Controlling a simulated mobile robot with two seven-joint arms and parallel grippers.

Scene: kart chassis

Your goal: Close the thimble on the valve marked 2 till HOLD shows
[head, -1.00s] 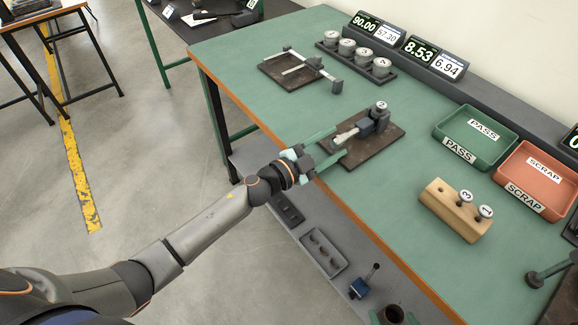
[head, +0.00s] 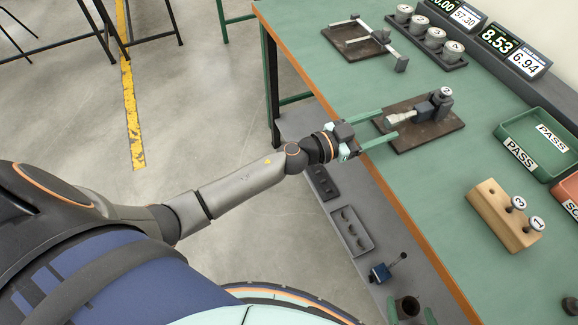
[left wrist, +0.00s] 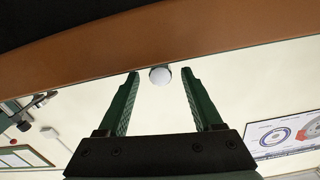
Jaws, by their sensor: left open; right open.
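The valve marked 2 (head: 446,92) stands upright at the dark micrometer-like gauge (head: 425,109) on a brown plate (head: 442,132) on the green bench. The gauge's pale thimble (head: 402,116) points left, toward my left gripper (head: 389,124). That gripper is open, its two green fingers reaching over the plate's near-left edge on either side of the thimble's end. I see no grip on it. The left wrist view shows the fingers apart (left wrist: 160,85), with a white round thing between them that I cannot identify. My right gripper (head: 411,313) is open at the bottom edge, partly cut off.
A wooden block (head: 490,207) holds valves marked 3 and 1. A green PASS tray (head: 507,132) and a SCRAP tray (head: 566,190) stand at right. Displays (head: 497,40) read 8.53 and 6.94; I see no HOLD. Another fixture (head: 350,45) lies at the back. The bench's orange edge (head: 400,200) runs below my left gripper.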

